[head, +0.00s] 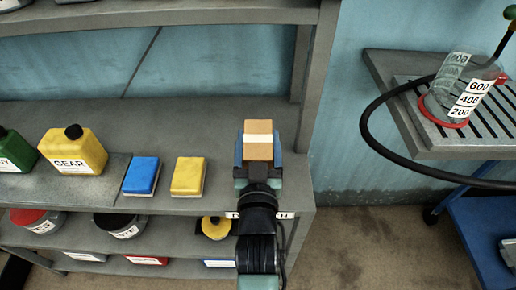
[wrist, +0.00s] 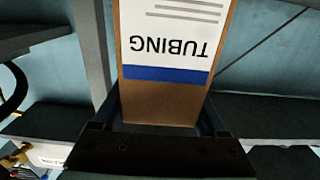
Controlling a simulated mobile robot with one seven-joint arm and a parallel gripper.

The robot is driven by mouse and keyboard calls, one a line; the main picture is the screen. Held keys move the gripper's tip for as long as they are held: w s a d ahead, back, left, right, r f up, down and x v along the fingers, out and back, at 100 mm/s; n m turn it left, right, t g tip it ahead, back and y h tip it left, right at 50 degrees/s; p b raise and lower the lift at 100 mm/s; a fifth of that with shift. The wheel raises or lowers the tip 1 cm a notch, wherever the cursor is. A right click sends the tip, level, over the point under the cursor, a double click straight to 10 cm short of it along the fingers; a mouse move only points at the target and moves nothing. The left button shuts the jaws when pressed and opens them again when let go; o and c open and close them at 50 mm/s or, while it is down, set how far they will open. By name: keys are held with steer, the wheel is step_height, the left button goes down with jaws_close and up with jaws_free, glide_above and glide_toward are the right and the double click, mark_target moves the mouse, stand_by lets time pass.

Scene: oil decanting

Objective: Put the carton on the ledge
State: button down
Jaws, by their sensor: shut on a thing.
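A brown carton (head: 258,141) with a pale band across its top is held in my gripper (head: 258,150), between its two fingers. In the wrist view the carton (wrist: 165,98) shows a white label reading TUBING upside down, with a blue stripe. My gripper (wrist: 160,122) is shut on its sides there. The carton is over the right end of the grey middle shelf (head: 215,125); the frames do not settle whether it touches the surface. A partly hidden label is on that shelf's front edge below my gripper. I cannot tell for sure which surface is called the ledge.
A yellow box (head: 189,176) and a blue box (head: 142,175) lie left of my gripper, beside a yellow GEAR can (head: 72,152). A shelf post (head: 305,75) stands right of the carton. A measuring jug (head: 458,100) stands on a slatted stand (head: 420,140) at right.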

steer(key=shift+f, duration=1.05)
steer(key=shift+f, duration=0.15)
jaws_free()
steer(key=shift+f, duration=0.1)
steer(key=s+b, duration=0.1)
steer(key=s, duration=1.1)
steer(key=shift+r, duration=0.2)
